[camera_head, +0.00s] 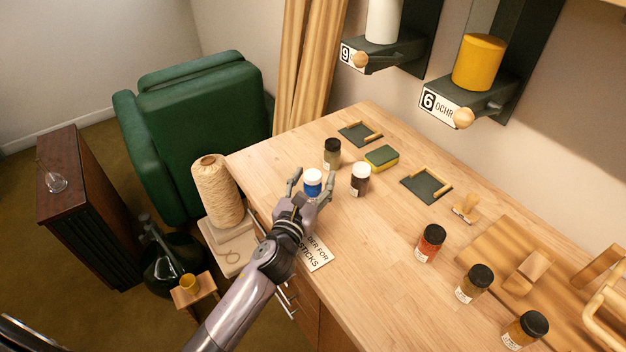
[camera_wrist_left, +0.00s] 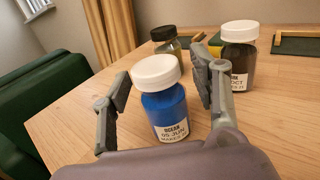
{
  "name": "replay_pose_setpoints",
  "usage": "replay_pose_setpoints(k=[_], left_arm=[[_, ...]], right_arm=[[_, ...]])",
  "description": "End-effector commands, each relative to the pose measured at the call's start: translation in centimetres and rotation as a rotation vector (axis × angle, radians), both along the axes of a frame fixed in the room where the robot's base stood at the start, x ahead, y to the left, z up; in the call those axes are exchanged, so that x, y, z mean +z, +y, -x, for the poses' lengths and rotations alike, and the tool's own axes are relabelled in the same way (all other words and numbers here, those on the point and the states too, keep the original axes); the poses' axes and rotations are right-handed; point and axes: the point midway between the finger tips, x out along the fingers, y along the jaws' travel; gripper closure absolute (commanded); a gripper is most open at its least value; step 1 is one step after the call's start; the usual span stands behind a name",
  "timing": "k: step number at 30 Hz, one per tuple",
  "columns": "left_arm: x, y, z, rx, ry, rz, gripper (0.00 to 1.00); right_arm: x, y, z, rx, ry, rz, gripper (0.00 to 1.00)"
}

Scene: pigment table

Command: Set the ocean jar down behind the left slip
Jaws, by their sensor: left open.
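The ocean jar (camera_head: 312,184), blue with a white lid, stands near the table's left end. Its label reads OCEAN in the left wrist view (camera_wrist_left: 166,112). My left gripper (camera_head: 309,190) is open, with one finger on each side of the jar. In the wrist view, gaps show between the fingers and the jar. Two dark green pads with wooden edging look like the slips: the left slip (camera_head: 358,135) lies farther back, and the right slip (camera_head: 426,187) lies to its right. Both look empty. My right gripper is not in view.
A white-lidded dark jar (camera_head: 360,180), a dark-lidded olive jar (camera_head: 332,153) and a yellow-green sponge (camera_head: 381,157) stand between my gripper and the left slip. A red jar (camera_head: 430,243) and wooden stamp (camera_head: 466,208) are farther right. Dispensers (camera_head: 480,62) hang above.

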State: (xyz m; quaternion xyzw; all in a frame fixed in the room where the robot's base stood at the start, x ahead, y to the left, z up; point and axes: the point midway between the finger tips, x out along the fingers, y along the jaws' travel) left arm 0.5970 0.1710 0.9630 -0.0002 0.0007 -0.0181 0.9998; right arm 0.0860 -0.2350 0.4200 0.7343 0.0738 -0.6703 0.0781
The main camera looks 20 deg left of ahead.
Motion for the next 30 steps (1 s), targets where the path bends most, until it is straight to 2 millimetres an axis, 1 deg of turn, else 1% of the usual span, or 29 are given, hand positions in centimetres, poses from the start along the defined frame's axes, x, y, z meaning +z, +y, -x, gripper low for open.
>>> replay_pose_setpoints(k=[6,10,14,21,24,27,30], left_arm=[[0.0,0.0,0.0,0.0,0.0,0.0,0.44],[0.4,0.0,0.2,0.0,0.0,0.0,0.44],[0.1,0.1,2.2,-0.001,0.002,-0.002,0.44],[-0.1,0.2,7.5,-0.001,0.003,0.0,0.44],[0.0,0.3,9.3,0.0,0.002,0.0,0.44],[0.1,0.4,10.7,0.0,0.001,-0.001,0.44],[0.2,0.4,11.5,0.0,0.0,0.001,0.44]], right_arm=[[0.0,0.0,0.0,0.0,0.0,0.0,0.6],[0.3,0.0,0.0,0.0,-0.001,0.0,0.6],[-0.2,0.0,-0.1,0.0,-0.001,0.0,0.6],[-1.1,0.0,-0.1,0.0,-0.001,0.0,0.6],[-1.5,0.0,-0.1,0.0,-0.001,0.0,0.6],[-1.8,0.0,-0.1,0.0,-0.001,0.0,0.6],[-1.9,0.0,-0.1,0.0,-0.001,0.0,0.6]])
